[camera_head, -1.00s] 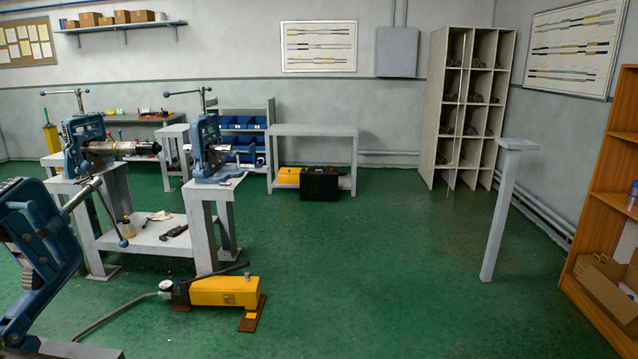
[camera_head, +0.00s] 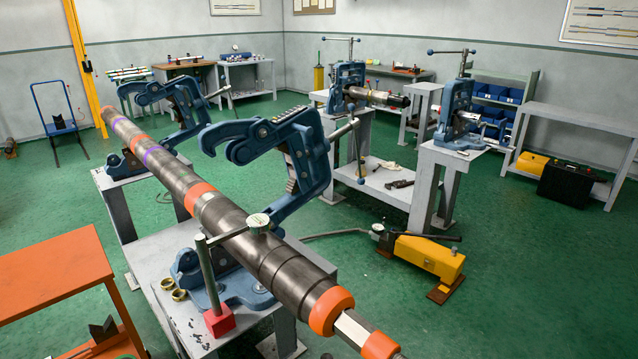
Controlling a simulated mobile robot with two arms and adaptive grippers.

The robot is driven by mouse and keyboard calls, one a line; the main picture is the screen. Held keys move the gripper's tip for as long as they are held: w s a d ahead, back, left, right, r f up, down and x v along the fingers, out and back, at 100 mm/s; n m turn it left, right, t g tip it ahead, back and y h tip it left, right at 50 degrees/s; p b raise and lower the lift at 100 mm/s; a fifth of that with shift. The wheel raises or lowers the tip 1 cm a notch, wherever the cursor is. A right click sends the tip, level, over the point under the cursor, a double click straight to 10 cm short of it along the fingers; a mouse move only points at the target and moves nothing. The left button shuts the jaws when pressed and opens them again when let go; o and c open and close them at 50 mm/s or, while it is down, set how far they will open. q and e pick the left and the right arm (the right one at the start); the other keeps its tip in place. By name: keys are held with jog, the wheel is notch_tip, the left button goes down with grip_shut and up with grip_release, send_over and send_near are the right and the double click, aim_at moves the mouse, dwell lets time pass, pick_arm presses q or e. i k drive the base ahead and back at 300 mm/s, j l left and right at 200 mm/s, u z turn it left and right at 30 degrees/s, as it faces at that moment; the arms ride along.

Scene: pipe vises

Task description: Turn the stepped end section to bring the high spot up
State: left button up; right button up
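A long dark stepped pipe assembly (camera_head: 265,250) runs from the upper left to the lower right. It has orange bands and purple marks. Its near end steps down past an orange collar (camera_head: 331,310) to a bright silver section (camera_head: 352,328) and another orange band (camera_head: 381,346). A dial gauge (camera_head: 258,222) on a post with a red base (camera_head: 219,321) sits over the pipe; its reading is too small to tell. A near blue vise (camera_head: 300,160) and a far blue vise (camera_head: 186,108) stand with raised, open upper jaws. Neither of my grippers is in view.
A grey bench (camera_head: 180,312) carries the near vise and small brass rings (camera_head: 178,294). An orange table (camera_head: 55,275) stands at left. A yellow hydraulic pump (camera_head: 430,254) lies on the floor at right. Two more vises stand behind. Green floor (camera_head: 500,310) is clear at right.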

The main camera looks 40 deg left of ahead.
aim_at(313, 296)
jog(key=j+u, duration=0.45)
jog(key=i+j+u, duration=0.1)
jog(key=u, duration=0.35)
jog(key=i+j+u, duration=0.2)
jog(key=j+u, duration=0.25)
